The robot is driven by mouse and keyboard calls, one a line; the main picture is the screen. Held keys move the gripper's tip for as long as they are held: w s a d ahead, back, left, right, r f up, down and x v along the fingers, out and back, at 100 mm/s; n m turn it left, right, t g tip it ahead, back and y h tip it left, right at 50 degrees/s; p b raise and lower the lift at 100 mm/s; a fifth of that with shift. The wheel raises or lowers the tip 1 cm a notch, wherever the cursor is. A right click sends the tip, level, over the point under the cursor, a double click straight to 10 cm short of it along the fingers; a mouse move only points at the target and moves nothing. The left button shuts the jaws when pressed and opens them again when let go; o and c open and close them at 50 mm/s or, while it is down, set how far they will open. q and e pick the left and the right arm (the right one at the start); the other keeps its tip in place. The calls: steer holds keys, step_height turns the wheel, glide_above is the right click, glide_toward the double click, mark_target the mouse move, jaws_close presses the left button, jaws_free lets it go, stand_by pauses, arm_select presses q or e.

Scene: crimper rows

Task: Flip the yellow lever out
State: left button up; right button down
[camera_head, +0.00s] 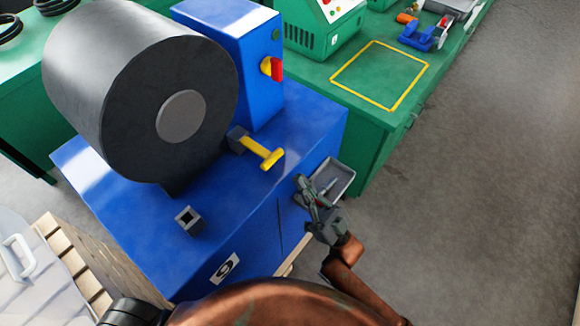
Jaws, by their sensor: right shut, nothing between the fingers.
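The yellow lever (259,150) is a T-shaped handle on a dark block (237,138) on top of the blue machine (241,196). It points toward the lower right, with its crossbar at the outer end. My right gripper (301,184) is shut and empty. It is at the machine's right edge, below and to the right of the lever, apart from it in the picture. My left gripper is not in view.
A large dark drum (120,90) stands left of the lever. A blue cabinet (229,50) with a red and yellow switch (272,69) stands behind. A small grey tray (341,169) is beside my gripper. A green bench (345,110) is at the back right.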

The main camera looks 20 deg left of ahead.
steer(key=v, duration=0.3)
steer(key=shift+s+r, duration=0.1)
steer(key=shift+s, duration=0.05)
stand_by(0.5)
